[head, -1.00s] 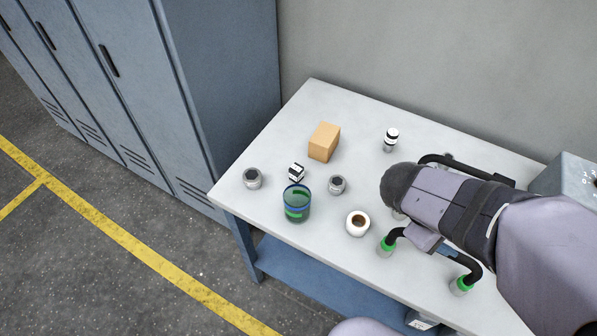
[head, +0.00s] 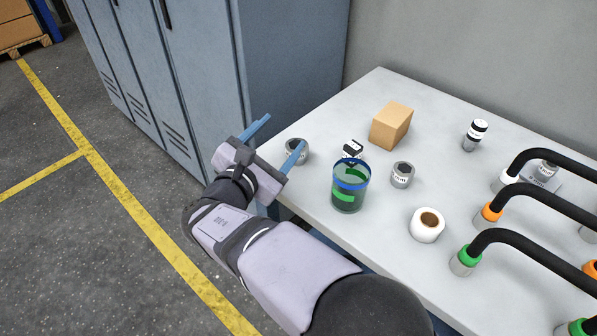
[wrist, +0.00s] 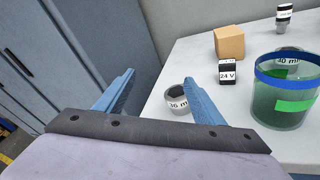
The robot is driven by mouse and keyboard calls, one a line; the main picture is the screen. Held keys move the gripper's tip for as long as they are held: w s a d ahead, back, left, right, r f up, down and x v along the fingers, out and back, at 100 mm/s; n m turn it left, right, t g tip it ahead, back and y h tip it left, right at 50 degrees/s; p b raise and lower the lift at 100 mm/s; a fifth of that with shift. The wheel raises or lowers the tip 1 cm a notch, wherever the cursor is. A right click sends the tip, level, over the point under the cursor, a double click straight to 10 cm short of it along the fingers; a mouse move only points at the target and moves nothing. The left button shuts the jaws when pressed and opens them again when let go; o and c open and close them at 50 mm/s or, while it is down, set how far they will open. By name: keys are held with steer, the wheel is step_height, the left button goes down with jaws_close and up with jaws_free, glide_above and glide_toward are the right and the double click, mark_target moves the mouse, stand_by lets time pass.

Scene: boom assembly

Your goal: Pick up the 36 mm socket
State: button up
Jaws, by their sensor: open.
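A grey metal socket (head: 303,156) stands at the table's left corner, partly behind one finger of my gripper (head: 286,130). In the wrist view this socket (wrist: 174,96) has a white label that seems to read 36 mm; the right finger covers part of it. A second grey socket (head: 402,175) stands right of the green-banded clear cup; its label, partly seen through the cup in the wrist view, looks like 30 mm. My gripper is open and empty, with its blue fingers (wrist: 160,77) above and short of the left socket, at the table's left edge.
The clear cup (head: 350,190) stands between the two sockets. A small 24 V block (head: 352,149), a cardboard box (head: 391,126), a white roll (head: 427,225) and a black-and-white cylinder (head: 475,135) share the table (head: 375,95). Black hoses with coloured collars (head: 490,212) fill the right. Lockers (head: 290,70) stand behind left.

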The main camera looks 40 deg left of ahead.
steer(key=s+a+f+n, duration=0.1)
steer(key=s+a+f, duration=0.1)
steer(key=s+a+f+n+y+b, duration=0.1)
steer(key=s+a+f, duration=0.1)
steer(key=shift+s+n+y, duration=0.3)
steer(key=shift+s+n, duration=0.05)
steer(key=shift+n, duration=0.05)
steer(key=d+h+p, duration=0.1)
steer(key=d+f+t+h+p, duration=0.1)
steer(key=d+p, duration=0.1)
steer(key=d+f+n+h+p, duration=0.1)
steer(key=p, duration=0.1)
steer(key=shift+w+d+f, duration=0.15)
steer(key=shift+w+d, duration=0.1)
steer(key=shift+w+d+f+h, duration=0.1)
steer(key=shift+d+f+h, duration=0.25)
steer(key=shift+d, duration=0.1)
steer(key=shift+p+x, duration=0.4)
steer(key=shift+x, duration=0.65)
steer(key=w+p, duration=0.1)
steer(key=w, duration=0.3)
steer(key=shift+r, duration=0.15)
steer(key=shift+w+a, duration=0.2)
steer(key=shift+w, duration=0.4)
steer(key=shift+c, duration=0.4)
